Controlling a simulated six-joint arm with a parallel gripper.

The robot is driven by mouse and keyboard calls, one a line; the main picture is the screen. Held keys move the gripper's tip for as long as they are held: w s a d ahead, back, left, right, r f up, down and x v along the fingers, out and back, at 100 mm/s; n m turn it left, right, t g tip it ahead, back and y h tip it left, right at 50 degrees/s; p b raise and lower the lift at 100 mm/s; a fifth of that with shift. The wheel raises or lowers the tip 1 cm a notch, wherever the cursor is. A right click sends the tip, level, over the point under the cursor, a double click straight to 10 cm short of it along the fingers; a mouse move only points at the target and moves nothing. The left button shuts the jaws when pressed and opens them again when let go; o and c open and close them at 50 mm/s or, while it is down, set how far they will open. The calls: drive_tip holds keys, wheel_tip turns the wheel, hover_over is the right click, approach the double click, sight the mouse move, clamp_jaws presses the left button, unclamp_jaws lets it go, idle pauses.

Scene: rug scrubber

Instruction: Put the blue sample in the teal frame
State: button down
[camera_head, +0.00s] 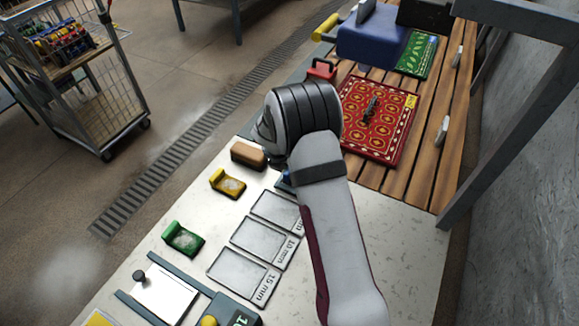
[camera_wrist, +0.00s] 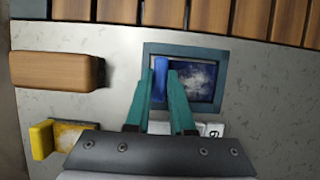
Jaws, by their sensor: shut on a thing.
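In the wrist view my gripper (camera_wrist: 164,75) has its two teal fingers shut on the upright blue handle of the blue sample (camera_wrist: 198,80). The sample has a dark blue, pale-worn pile face. It shows inside the outline of the teal frame (camera_wrist: 221,103), with its handle near the frame's left side. I cannot tell whether it rests on the bottom or hangs slightly above. In the head view only a small blue bit (camera_head: 284,180) shows beside my arm, which hides the frame and the fingers.
A tan wooden block (camera_head: 249,155), a yellow sample (camera_head: 228,184) and a green sample (camera_head: 183,238) stand left of the labelled grey plates (camera_head: 257,241). A slatted wooden bench with a red rug (camera_head: 378,118) lies beyond. A red-handled item (camera_head: 321,70) is near the rug.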

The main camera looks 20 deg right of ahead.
drive_tip(key=shift+f, duration=0.3)
drive_tip(key=c, duration=0.8)
unclamp_jaws()
drive_tip(key=shift+r, duration=0.1)
drive_tip(key=v, duration=1.2)
drive_tip(key=s+r+m+g, duration=0.1)
drive_tip(key=s+r+m, duration=0.5)
drive_tip(key=s+m, duration=0.4)
drive_tip(key=s+a+m+y, duration=0.1)
drive_tip(key=s+a+m, duration=0.1)
drive_tip(key=s+m, duration=0.5)
drive_tip(key=s+a+r+m+g+y, duration=0.1)
drive_tip(key=s+a+m+y, duration=0.1)
drive_tip(key=s+m, duration=0.6)
drive_tip(key=s+a+r+m+g+y, duration=0.1)
drive_tip(key=s+a+m+y, duration=0.1)
drive_tip(key=s+m, duration=0.5)
drive_tip(key=shift+s+a+r+m, duration=0.1)
drive_tip(key=shift+s+a+m, duration=0.1)
drive_tip(key=shift+s, duration=0.3)
drive_tip(key=shift+s+a+m, duration=0.1)
drive_tip(key=shift+s+a, duration=0.1)
drive_tip(key=shift+s, duration=0.3)
